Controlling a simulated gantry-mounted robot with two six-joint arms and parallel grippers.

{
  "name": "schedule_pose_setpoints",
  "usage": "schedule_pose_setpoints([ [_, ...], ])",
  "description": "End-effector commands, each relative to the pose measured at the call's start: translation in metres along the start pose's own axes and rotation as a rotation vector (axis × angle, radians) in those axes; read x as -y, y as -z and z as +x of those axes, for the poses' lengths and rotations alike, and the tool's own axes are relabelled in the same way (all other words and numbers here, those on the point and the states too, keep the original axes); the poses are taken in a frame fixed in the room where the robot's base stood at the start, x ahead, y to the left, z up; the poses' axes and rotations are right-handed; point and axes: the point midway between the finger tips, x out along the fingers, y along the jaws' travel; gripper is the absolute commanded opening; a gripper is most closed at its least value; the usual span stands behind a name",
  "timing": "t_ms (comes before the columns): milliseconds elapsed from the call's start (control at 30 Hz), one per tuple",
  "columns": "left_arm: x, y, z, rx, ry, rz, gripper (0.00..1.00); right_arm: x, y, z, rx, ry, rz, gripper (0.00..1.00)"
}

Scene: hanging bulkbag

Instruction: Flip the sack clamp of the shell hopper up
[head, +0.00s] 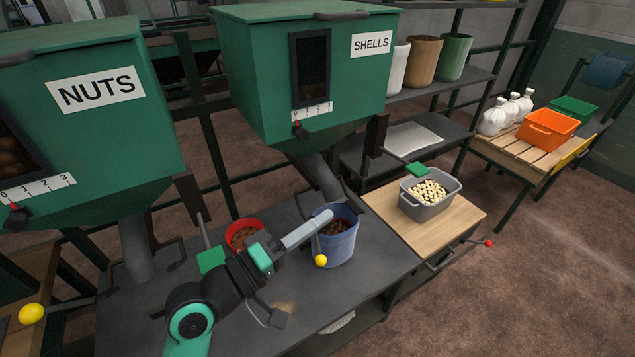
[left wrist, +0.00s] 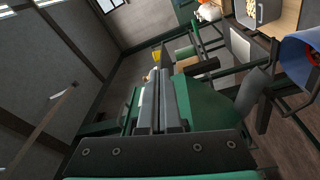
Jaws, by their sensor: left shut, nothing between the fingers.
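The green shell hopper (head: 300,65), labelled SHELLS, hangs at the upper middle of the head view. Its grey spout (head: 322,177) slants down toward a blue bucket (head: 336,247). A yellow ball (head: 320,260) on a thin rod shows in front of this bucket; I cannot tell for sure whether it is the sack clamp's handle. My left gripper (head: 329,215) is shut and empty. Its fingers overlap the blue bucket's rim in the picture, below the spout; contact is unclear. The shut fingers also show in the left wrist view (left wrist: 160,85). My right gripper is not in view.
The nuts hopper (head: 85,110) hangs at left. A red bucket (head: 243,234) stands beside the blue one on the dark bench (head: 370,277). A grey bin (head: 431,204) of pale nuts sits on a wooden board. A green-ended lever (head: 418,168) projects near the shell spout.

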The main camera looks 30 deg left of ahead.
Motion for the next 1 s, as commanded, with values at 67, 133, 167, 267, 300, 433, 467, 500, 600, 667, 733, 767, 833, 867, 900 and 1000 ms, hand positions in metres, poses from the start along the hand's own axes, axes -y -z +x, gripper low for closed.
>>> schedule_pose_setpoints([
  [67,-0.017,0.003,0.003,-0.015,-0.024,0.062,0.0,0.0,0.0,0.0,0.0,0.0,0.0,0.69],
  [133,-0.031,0.006,0.006,-0.029,-0.041,0.117,0.0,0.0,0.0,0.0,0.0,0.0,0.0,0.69],
  [167,-0.037,0.007,0.006,-0.037,-0.047,0.141,0.0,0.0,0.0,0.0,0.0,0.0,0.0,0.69],
  [267,-0.056,0.011,0.008,-0.063,-0.071,0.221,0.0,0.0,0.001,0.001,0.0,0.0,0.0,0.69],
  [300,-0.063,0.013,0.008,-0.073,-0.079,0.25,0.0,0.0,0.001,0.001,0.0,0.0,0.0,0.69],
  [433,-0.084,0.016,0.009,-0.104,-0.103,0.332,0.0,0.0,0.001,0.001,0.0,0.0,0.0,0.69],
  [467,-0.087,0.017,0.009,-0.11,-0.107,0.346,0.0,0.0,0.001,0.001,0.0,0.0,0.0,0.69],
  [500,-0.092,0.018,0.009,-0.117,-0.113,0.363,0.0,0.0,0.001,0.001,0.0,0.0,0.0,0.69],
  [600,-0.099,0.019,0.009,-0.13,-0.12,0.391,0.0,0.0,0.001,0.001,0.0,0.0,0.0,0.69],
  [667,-0.101,0.02,0.009,-0.133,-0.122,0.399,0.0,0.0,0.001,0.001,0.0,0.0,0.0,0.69],
  [733,-0.101,0.02,0.009,-0.135,-0.123,0.403,0.0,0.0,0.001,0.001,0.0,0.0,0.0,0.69],
  [767,-0.102,0.02,0.009,-0.135,-0.123,0.403,0.0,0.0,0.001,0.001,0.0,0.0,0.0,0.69],
  [833,-0.101,0.02,0.009,-0.135,-0.123,0.403,0.0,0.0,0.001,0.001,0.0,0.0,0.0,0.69],
  [867,-0.101,0.02,0.009,-0.135,-0.123,0.403,0.0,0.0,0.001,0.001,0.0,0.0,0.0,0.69],
  [900,-0.101,0.02,0.009,-0.135,-0.123,0.403,0.0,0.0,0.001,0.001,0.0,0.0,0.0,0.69],
  [1000,-0.099,0.02,0.008,-0.134,-0.12,0.398,0.0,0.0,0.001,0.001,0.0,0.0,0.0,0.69],
])
